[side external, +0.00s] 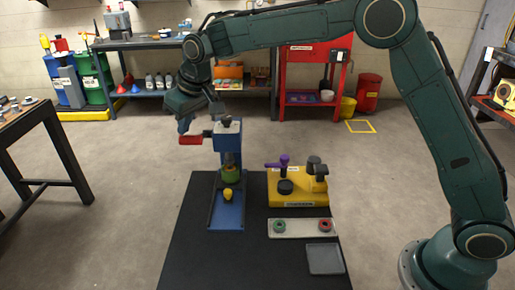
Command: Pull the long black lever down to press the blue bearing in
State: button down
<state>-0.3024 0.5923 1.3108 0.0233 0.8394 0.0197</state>
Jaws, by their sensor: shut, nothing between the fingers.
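The blue press (228,140) stands on the black mat with its blue base plate (227,216) in front. A lever with a red grip (190,140) sticks out to the left from the press's upper part. I see no long black lever clearly. A green and yellow round part (230,174) sits under the press's ram. I cannot make out a blue bearing. My gripper (184,128) is shut and empty, just above the red grip. I cannot tell whether it touches the grip.
A yellow fixture (298,190) with purple and black knobs stands right of the press. A pale tray (302,228) with a green ring and a red ring lies in front of it, near a grey tray (324,259). The front left of the black mat (200,262) is clear.

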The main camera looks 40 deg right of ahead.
jog(key=shift+r, duration=2.05)
jog(key=shift+r, duration=0.1)
jog(key=shift+s+d+r, duration=0.15)
jog(key=shift+s+d, duration=0.05)
jog(key=s+d+r+m, duration=0.1)
jog(key=s+d+r, duration=0.4)
jog(key=s, duration=0.5)
jog(key=s+d+r+m, duration=0.1)
jog(key=s+d+r, duration=0.2)
jog(key=s+d, duration=0.55)
jog(key=s+d+f, duration=0.2)
jog(key=s+f, duration=0.1)
jog(key=s, duration=0.8)
jog(key=s+d+f+m+t+h, duration=0.1)
jog(key=s+f, duration=0.3)
jog(key=s, duration=0.7)
jog(key=shift+d, duration=0.45)
jog(key=shift+w, duration=0.1)
